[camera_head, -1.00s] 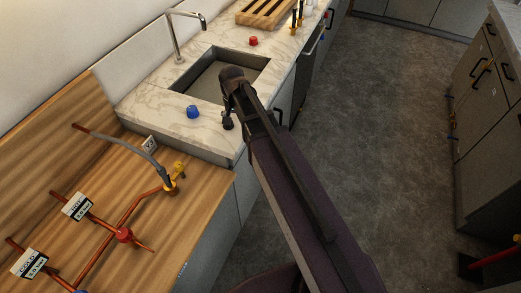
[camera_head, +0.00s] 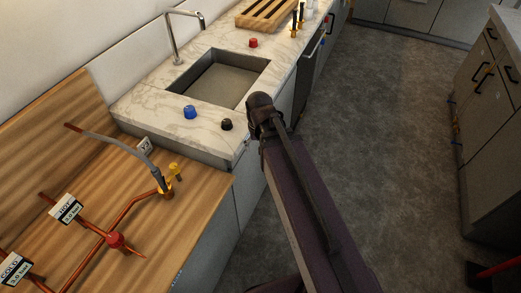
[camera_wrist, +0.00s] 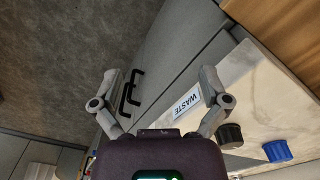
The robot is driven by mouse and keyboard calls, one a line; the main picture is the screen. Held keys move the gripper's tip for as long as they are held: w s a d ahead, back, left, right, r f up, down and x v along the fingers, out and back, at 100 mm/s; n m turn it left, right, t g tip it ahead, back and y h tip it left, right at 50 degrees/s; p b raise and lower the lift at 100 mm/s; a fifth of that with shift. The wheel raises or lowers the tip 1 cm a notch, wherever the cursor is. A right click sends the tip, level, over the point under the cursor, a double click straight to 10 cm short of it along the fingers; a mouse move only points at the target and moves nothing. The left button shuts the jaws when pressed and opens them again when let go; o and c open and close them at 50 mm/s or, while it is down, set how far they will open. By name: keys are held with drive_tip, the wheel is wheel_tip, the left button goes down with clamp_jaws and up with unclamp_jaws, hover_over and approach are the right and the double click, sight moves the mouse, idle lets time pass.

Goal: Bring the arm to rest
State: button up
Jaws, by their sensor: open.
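My arm reaches up from the bottom of the head view, with its dark end joint (camera_head: 262,108) over the counter's front edge. My gripper (camera_wrist: 163,82) shows in the wrist view with its two grey fingers spread wide and nothing between them. Behind the fingers are the grey cabinet front, dark handles and a label reading WASTE (camera_wrist: 187,102). In the head view the fingers are hidden behind the arm.
A black knob (camera_head: 227,124), a blue knob (camera_head: 190,112) and a red knob (camera_head: 253,43) stand on the marble counter around the sink (camera_head: 217,82). Copper pipes with a red valve (camera_head: 116,241) stand at left.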

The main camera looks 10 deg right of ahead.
drive_tip(key=shift+s+d, duration=0.1)
drive_tip(key=shift+s, duration=0.05)
drive_tip(key=shift+s+d+n, duration=0.25)
drive_tip(key=shift+s+d, duration=0.1)
drive_tip(key=shift+s, duration=0.3)
drive_tip(key=shift+s+d+n, duration=0.25)
drive_tip(key=shift+s+d, duration=0.1)
drive_tip(key=shift+s, duration=0.25)
drive_tip(key=shift+f, duration=0.1)
drive_tip(key=c, duration=0.5)
